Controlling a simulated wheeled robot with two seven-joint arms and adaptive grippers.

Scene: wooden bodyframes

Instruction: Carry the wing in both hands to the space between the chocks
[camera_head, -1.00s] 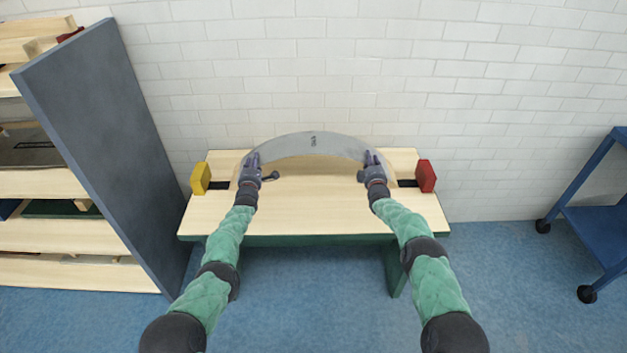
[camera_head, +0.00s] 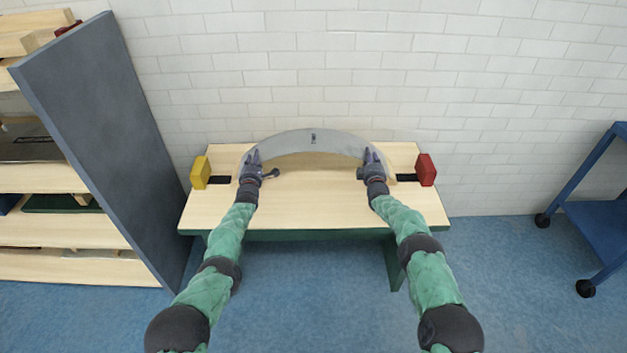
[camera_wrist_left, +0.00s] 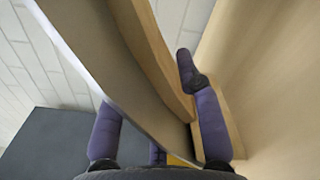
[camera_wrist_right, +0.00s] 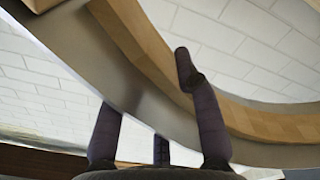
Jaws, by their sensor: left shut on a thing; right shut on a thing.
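The wing (camera_head: 313,142) is a curved grey arch with a pale wooden edge, held over the back of the wooden bench (camera_head: 310,210). My left gripper (camera_head: 253,165) is shut on its left end, and the wing also fills the left wrist view (camera_wrist_left: 112,62). My right gripper (camera_head: 373,165) is shut on its right end, seen close in the right wrist view (camera_wrist_right: 95,62). A yellow chock (camera_head: 200,172) stands at the bench's left edge and a red chock (camera_head: 426,169) at its right edge. The wing is between them. Whether its underside touches the bench is unclear.
A white brick wall (camera_head: 330,75) rises behind the bench. A tall grey panel (camera_head: 105,140) and wooden shelves (camera_head: 60,232) stand at the left. A blue wheeled cart (camera_head: 600,215) is at the right. The bench front is bare between my arms.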

